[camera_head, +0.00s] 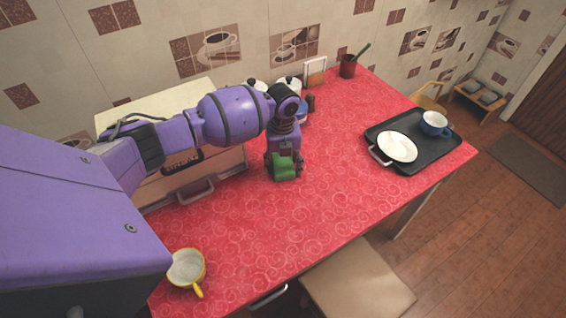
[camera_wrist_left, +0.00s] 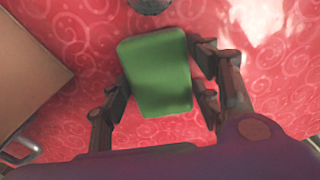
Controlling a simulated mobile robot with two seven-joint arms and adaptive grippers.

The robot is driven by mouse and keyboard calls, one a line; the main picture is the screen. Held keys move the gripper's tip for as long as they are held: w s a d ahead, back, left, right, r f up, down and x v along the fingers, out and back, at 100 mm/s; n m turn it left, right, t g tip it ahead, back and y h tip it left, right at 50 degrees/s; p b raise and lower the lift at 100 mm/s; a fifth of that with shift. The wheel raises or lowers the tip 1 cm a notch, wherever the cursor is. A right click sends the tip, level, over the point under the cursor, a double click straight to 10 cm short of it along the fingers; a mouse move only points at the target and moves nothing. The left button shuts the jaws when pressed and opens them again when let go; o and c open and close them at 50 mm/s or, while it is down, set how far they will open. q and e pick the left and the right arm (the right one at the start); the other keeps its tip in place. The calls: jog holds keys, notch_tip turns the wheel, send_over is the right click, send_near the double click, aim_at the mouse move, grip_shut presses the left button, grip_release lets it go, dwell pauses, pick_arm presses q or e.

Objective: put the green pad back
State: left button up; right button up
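The green pad (camera_head: 285,168) is between the fingers of my left gripper (camera_head: 284,164), over the middle of the red counter. In the left wrist view the pad (camera_wrist_left: 158,75) shows as a green, rounded block. The fingers of the left gripper (camera_wrist_left: 162,82) close in on its left and right sides and appear to touch it. Whether the pad is clear of the counter is hard to tell. My right gripper is in neither view.
A wooden box (camera_head: 220,165) with a handle stands left of the gripper. A yellow cup (camera_head: 187,268) is at the front left. A red pot (camera_head: 347,68) stands near the wall. The counter's middle is clear.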

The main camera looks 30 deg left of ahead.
aim_at(283, 163)
pick_arm(q)
jog(key=shift+o, duration=0.5)
jog(key=shift+r, duration=0.25)
notch_tip(283, 163, up, 12)
jog(key=shift+p, duration=0.35)
